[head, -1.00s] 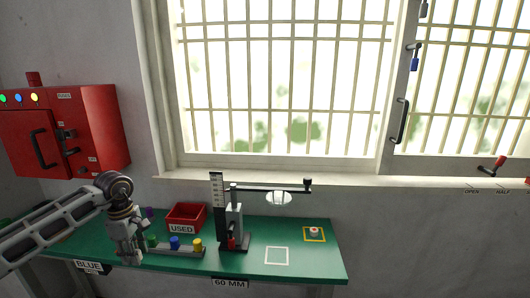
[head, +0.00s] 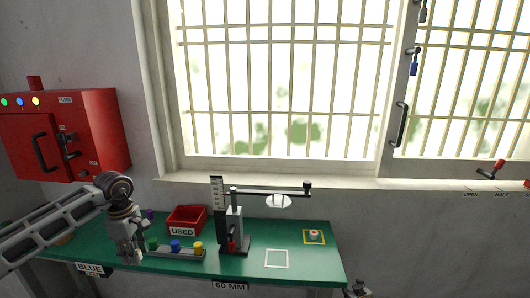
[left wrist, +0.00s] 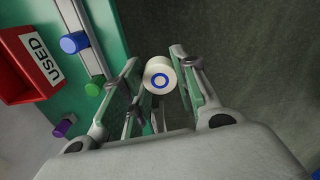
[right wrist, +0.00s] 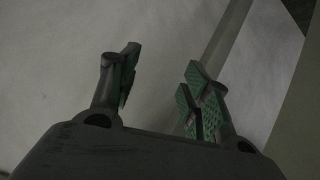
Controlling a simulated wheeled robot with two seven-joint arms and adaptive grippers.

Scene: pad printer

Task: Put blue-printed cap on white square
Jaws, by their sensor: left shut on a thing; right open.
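The blue-printed cap (left wrist: 159,75) is a cream cylinder with a blue ring on its end face. In the left wrist view it sits between the fingers of my left gripper (head: 135,254), which is shut on it. In the head view that gripper is at the left part of the green bench, and the cap is too small to make out there. The white square (head: 266,258) is an empty outline on the bench, right of the press. My right gripper (head: 357,289) is open and empty, low beyond the bench's right end; its fingers (right wrist: 160,85) show apart.
The press (head: 234,230) with its lever stands between my left gripper and the white square. A rack (head: 190,255) with coloured pieces and a red USED bin (head: 186,219) lie left of it. A pale cap (head: 314,234) sits in a yellow square (head: 306,242).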

